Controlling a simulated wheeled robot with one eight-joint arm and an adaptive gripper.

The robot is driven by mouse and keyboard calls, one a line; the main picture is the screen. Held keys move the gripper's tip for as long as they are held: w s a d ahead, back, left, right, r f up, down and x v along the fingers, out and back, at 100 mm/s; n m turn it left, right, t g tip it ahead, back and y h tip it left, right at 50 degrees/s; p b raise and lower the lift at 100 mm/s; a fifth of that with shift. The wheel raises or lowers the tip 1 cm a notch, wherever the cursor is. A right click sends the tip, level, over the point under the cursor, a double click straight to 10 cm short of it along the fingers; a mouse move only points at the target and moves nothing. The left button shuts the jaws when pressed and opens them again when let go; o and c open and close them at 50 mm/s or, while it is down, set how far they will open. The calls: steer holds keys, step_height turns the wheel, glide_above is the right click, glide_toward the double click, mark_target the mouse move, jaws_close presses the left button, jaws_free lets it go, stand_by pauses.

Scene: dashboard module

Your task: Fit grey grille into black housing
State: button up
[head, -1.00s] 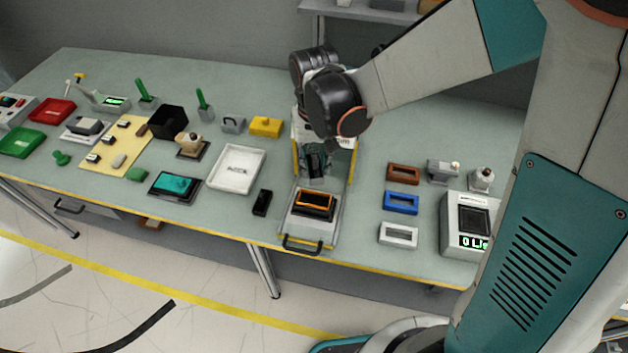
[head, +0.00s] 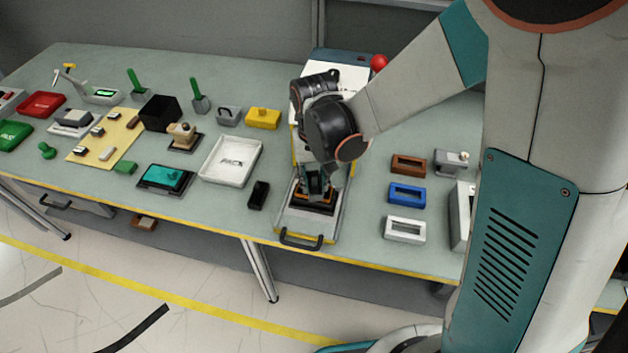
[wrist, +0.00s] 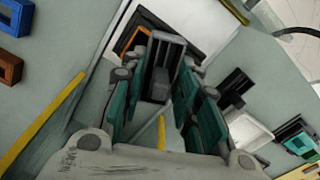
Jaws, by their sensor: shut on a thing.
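The black housing with an orange rim (head: 318,210) sits in a pale fixture on the bench. It shows partly in the wrist view (wrist: 139,38), hidden in part by the fingers. My gripper (head: 315,192) points down at the housing, its teal fingers shut on the grey grille (wrist: 166,55). The grille is a slotted piece between the fingertips. It is over or at the housing; I cannot tell whether it touches or is seated. In the head view the fingers hide the grille.
Yellow posts flank the fixture, and a red button (head: 378,61) stands behind. Brown (head: 408,164), blue (head: 407,195) and white frames (head: 405,229) lie to the right. A small black block (head: 259,194) and a white tray (head: 205,178) lie to the left.

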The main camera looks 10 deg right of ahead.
mark_target(314, 175)
steer(key=shift+f+b, duration=0.2)
steer(key=shift+b, duration=0.1)
steer(key=o, duration=1)
steer(key=shift+o, duration=0.2)
step_height(314, 175, up, 13)
steer(key=p, duration=0.8)
steer(key=shift+f+p, duration=0.2)
steer(key=shift+p, duration=0.2)
